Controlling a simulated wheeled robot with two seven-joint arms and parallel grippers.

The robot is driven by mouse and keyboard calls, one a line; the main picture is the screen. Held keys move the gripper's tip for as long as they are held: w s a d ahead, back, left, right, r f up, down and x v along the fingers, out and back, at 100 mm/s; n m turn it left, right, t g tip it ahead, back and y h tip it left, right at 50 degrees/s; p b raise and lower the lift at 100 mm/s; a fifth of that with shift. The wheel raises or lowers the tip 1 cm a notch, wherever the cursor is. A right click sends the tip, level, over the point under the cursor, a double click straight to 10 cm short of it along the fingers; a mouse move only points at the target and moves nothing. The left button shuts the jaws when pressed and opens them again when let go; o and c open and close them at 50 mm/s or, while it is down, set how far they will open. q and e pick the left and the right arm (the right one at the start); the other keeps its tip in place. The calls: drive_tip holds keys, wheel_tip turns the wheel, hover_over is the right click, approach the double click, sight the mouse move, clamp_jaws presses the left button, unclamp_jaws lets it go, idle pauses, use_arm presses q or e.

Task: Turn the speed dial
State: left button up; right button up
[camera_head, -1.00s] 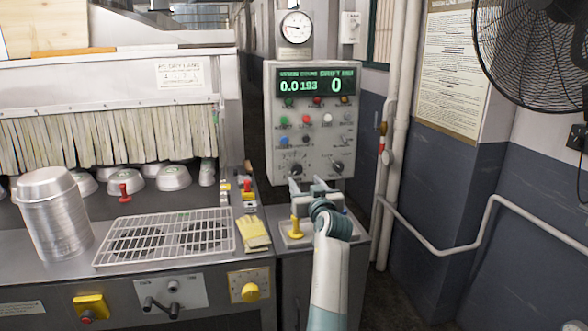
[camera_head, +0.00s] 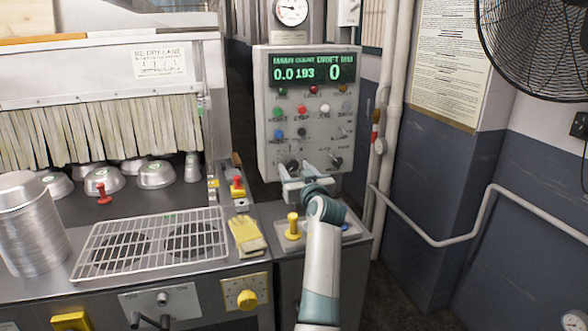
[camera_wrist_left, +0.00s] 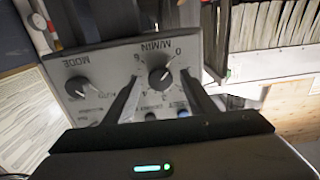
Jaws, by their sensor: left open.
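The speed dial is a dark round knob with a pale pointer mark, beside "M/MIN" lettering (camera_wrist_left: 161,76) in the left wrist view, which appears upside down. In the head view the dial (camera_head: 292,165) is at the lower left of the grey control panel (camera_head: 262,130), partly covered by my fingers. My left gripper (camera_head: 299,172) is open at the panel's lower edge. In the wrist view its fingers (camera_wrist_left: 162,82) lie on both sides of the speed dial; I cannot tell whether they touch it. The similar MODE dial (camera_wrist_left: 78,87) is beside it. My right gripper is not seen.
A yellow-topped post (camera_head: 292,226) and a yellow cloth or glove (camera_head: 247,236) are near my left arm. Pipes (camera_head: 395,110) and a black fan (camera_head: 540,50) are right.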

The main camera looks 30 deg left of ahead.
use_arm(q)
drive_tip(key=shift+c, duration=0.4)
drive_tip(key=c, duration=1)
drive_tip(key=shift+o, duration=0.2)
drive_tip(key=shift+m, duration=0.3)
